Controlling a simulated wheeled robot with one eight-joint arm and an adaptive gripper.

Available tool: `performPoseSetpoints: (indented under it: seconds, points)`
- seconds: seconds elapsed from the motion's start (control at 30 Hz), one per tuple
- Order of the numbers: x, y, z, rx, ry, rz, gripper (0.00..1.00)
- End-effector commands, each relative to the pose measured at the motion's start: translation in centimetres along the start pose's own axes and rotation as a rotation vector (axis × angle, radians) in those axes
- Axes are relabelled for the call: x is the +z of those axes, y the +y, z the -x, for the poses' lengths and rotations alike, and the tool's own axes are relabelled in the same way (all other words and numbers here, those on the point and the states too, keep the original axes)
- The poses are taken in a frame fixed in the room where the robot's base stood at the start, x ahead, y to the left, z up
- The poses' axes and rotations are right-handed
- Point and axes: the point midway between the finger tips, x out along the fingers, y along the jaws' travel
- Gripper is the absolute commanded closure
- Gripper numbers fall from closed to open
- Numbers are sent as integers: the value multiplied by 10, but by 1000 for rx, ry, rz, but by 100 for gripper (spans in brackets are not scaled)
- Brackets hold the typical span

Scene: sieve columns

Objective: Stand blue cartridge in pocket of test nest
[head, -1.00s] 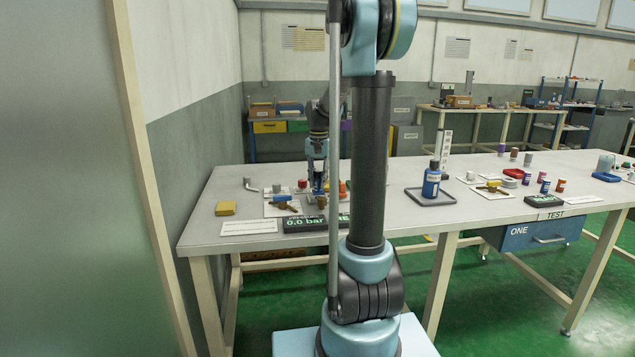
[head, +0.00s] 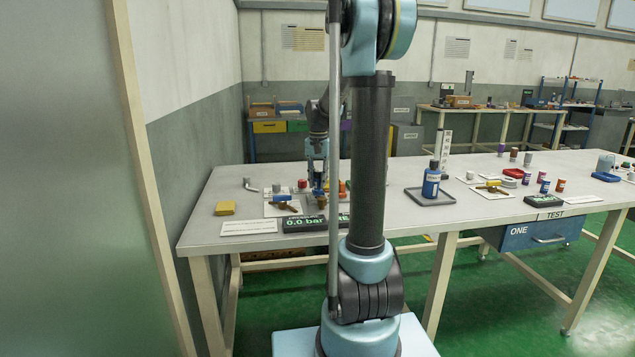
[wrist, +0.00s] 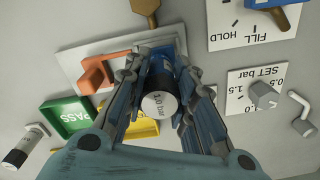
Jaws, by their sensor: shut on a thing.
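In the wrist view my gripper (wrist: 160,108) is shut around a cylinder, the blue cartridge (wrist: 159,103). Its pale end, marked "1.0 bar", faces the camera above a dark band, and some blue shows behind. A light plate with an orange block (wrist: 97,75), which looks like the test nest (wrist: 95,48), lies beneath and beside the fingers. The pocket is hidden by the cartridge and fingers, so I cannot tell whether the cartridge is in it. In the head view my gripper (head: 318,188) is low over the fixtures at the table's left part; the cartridge is too small to tell there.
A green PASS tray (wrist: 70,116) and a yellow tray (wrist: 145,139) lie close to the fingers. A SET bar dial (wrist: 263,95) and FILL/HOLD plate (wrist: 246,30) lie at right. A pressure display (head: 303,223) stands in front; a blue bottle (head: 431,183) stands further right.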

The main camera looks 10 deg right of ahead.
Motion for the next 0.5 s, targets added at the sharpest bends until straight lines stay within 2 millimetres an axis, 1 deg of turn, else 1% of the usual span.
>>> performPoseSetpoints:
  seconds: [0.5]
  points:
    - [0, 0, -10, 0, 0, 0, 100]
